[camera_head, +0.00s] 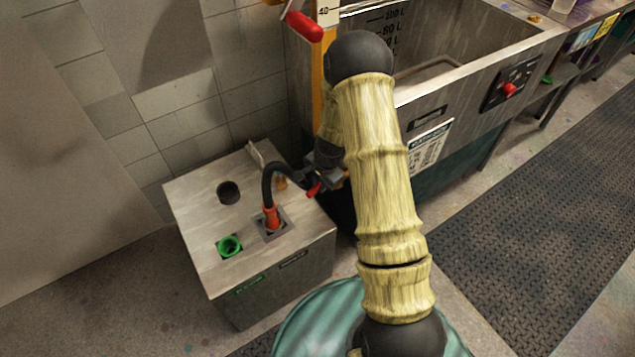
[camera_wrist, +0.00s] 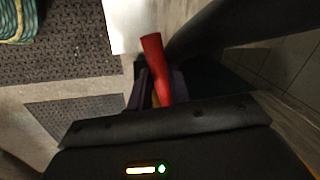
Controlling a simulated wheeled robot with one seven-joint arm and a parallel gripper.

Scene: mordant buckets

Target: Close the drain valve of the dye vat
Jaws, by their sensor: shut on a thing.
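The dye vat (camera_head: 480,92) is the steel tank at upper right, with level marks inside. A red lever (camera_head: 314,190) shows low beside its left end, near the black hose; I take it for the drain valve's handle. In the wrist view the red lever (camera_wrist: 152,52) stands out from between my fingers. My gripper (camera_head: 328,180) is shut on it, and it also shows in the wrist view (camera_wrist: 157,92). My arm hides much of the vat's left end. The valve body is hidden, and I cannot tell the lever's full angle.
A steel box (camera_head: 195,205) stands left of the vat, with a green port (camera_head: 229,246) and an orange connector (camera_head: 271,217) on the black hose (camera_head: 268,180). Another red handle (camera_head: 305,27) is on a yellow post. A dark mat (camera_head: 530,230) lies on open floor at right.

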